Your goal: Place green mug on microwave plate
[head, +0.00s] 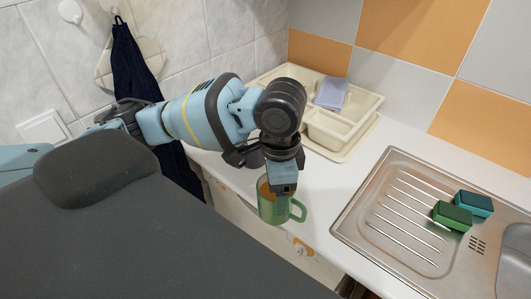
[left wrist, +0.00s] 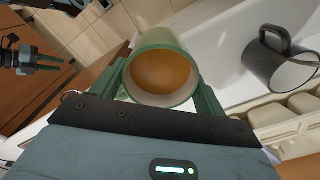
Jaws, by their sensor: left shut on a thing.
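The green mug (head: 273,207) is at the front edge of the white counter in the head view, its handle pointing right. My left gripper (head: 283,186) comes down on it from above and is shut on it. In the left wrist view the mug (left wrist: 144,48) sits between the fingers of my left gripper (left wrist: 160,90), its orange-brown inside facing the camera. My right gripper (left wrist: 50,63) shows small at the upper left of the left wrist view, its two fingers apart with nothing visible between them. No microwave or plate is in view.
A dark grey mug (left wrist: 272,69) stands on the counter beside a cream dish rack (head: 354,136) holding a lilac item (head: 331,93). A steel sink (head: 390,235) with green (head: 452,216) and teal (head: 474,205) sponges lies right. Counter (head: 338,186) between rack and sink is clear.

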